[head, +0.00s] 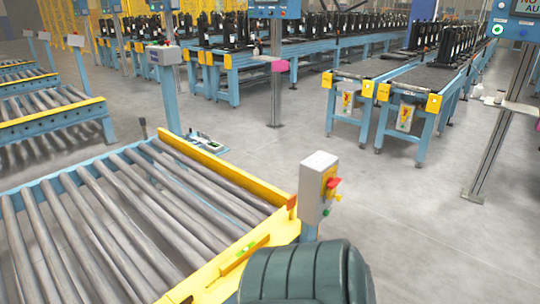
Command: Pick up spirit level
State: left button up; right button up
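A short yellow spirit level (240,259) with a bright green vial lies on the yellow front edge rail (208,282) of the near roller conveyor. It lies at a slant, its far end up and to the right, close to the control box post. Neither of my grippers shows in the head view, so I cannot tell their state. A dark green ribbed rounded shape fills the bottom of the view just right of the level and hides part of the rail's surroundings.
A grey control box (317,188) with a red knob stands on a post at the conveyor's corner. Metal rollers (95,235) fill the left. Blue conveyor tables (375,75) with rows of black compressors stand behind.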

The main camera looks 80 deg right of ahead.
aim_at(245, 252)
jog(key=z, duration=2.25)
jog(key=i+z, duration=0.2)
